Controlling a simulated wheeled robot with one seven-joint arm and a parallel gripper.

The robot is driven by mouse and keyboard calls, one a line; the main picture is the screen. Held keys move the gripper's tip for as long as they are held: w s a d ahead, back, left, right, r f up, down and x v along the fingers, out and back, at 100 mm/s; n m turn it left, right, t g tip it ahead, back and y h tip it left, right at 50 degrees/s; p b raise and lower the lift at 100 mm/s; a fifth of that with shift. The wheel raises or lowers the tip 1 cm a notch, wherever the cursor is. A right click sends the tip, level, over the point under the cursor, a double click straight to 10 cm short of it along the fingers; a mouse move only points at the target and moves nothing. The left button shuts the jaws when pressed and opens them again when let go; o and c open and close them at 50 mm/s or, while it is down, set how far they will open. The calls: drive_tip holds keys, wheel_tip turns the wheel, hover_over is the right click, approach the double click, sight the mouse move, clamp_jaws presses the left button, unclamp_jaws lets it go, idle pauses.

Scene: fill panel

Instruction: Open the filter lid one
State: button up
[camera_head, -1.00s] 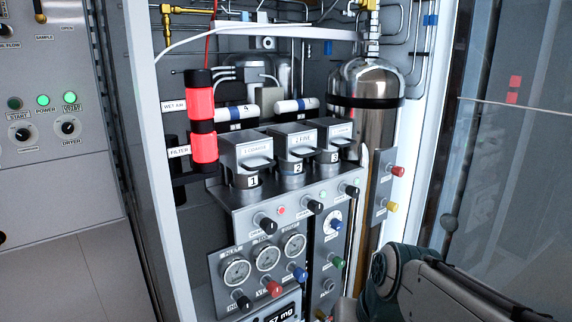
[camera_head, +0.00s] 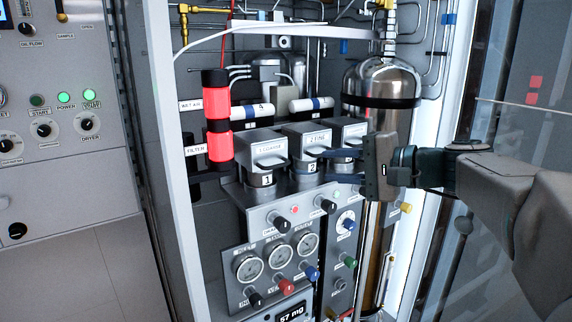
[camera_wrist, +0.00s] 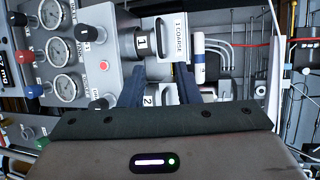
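Filter lid one, a grey box-shaped cap labelled "1 COARSE" (camera_head: 256,150), sits closed on the canister marked 1 (camera_head: 261,180), leftmost of three. It also shows in the wrist view (camera_wrist: 170,28), with its handle sticking out. Filter lid two (camera_head: 306,135) is just right of it and appears between my fingers in the wrist view (camera_wrist: 161,93). My gripper (camera_head: 327,167) has its dark blue fingers apart and empty. It reaches from the right in front of lids two and three, short of lid one. The fingers partly hide canisters two and three.
Filter lid three (camera_head: 351,131) stands right of lid two. Knobs (camera_head: 281,224) and gauges (camera_head: 249,267) lie on the panel below. A red lit column (camera_head: 219,147) stands left of lid one. A steel cylinder (camera_head: 381,82) is behind the gripper.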

sight(281, 165)
drive_tip(key=p+x, duration=0.2)
drive_tip(key=x, duration=0.9)
drive_tip(key=shift+w+a, duration=0.2)
drive_tip(key=shift+a, duration=0.15)
drive_tip(key=shift+c, duration=0.2)
clamp_jaws()
